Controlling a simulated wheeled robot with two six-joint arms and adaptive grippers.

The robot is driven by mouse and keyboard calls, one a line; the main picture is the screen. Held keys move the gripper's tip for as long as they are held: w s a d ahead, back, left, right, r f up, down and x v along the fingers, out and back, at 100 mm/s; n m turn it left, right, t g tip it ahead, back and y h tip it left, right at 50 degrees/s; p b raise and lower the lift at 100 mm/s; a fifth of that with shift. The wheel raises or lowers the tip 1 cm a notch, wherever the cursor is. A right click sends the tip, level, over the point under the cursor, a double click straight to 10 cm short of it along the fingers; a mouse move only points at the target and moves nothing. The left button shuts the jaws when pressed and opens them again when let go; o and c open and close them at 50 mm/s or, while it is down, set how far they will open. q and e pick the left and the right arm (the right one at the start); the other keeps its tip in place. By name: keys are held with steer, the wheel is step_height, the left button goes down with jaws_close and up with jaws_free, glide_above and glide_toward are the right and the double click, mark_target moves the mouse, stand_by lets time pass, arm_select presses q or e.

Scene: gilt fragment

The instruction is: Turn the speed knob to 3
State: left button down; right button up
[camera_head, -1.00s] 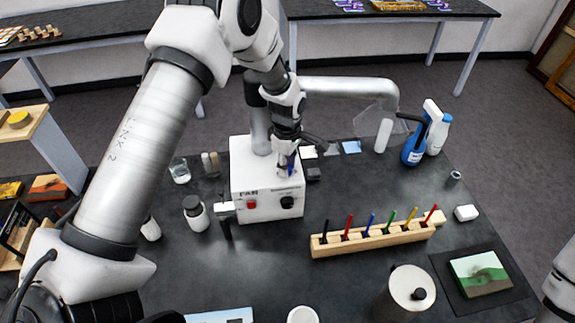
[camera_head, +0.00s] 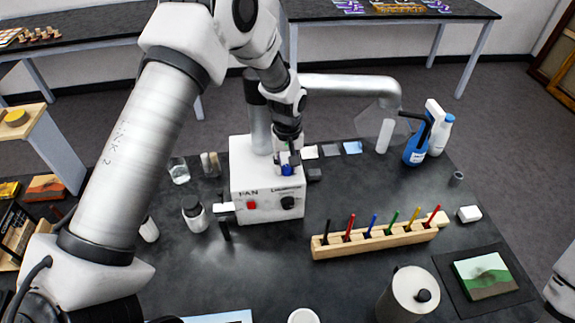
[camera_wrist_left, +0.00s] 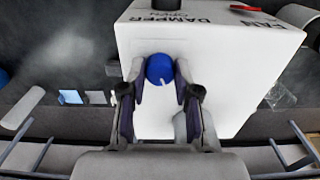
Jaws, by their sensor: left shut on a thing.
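The white control box (camera_head: 255,178) stands on the dark bench, with a red switch (camera_head: 251,205) and a black knob (camera_head: 288,202) on its front. A round blue knob (camera_wrist_left: 159,68) with a white pointer mark is on the box's top. FAN and DAMPER OPEN labels show on the box in the left wrist view; no number scale is readable. My left gripper (camera_head: 287,163) reaches down from above and is shut on the blue knob, one finger on each side. My right gripper is out of view.
A wooden rack (camera_head: 375,240) of several coloured sticks stands right of the box. A grey duct (camera_head: 350,86) runs behind it.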

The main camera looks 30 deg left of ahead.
arm_select(q)
steer(key=m, duration=0.5)
steer(key=shift+s+f+m+b, duration=0.15)
steer(key=shift+f+m+b, duration=0.1)
steer(key=shift+m+b, duration=0.05)
steer(key=m, duration=1)
steer(key=shift+m+b, duration=0.3)
steer(key=shift+m, duration=0.1)
steer(key=m, duration=0.5)
steer(key=shift+m, duration=0.4)
steer(key=c, duration=1)
jaws_free()
steer(key=shift+o, duration=0.9)
steer(key=shift+w, duration=0.2)
steer(key=shift+r, duration=0.1)
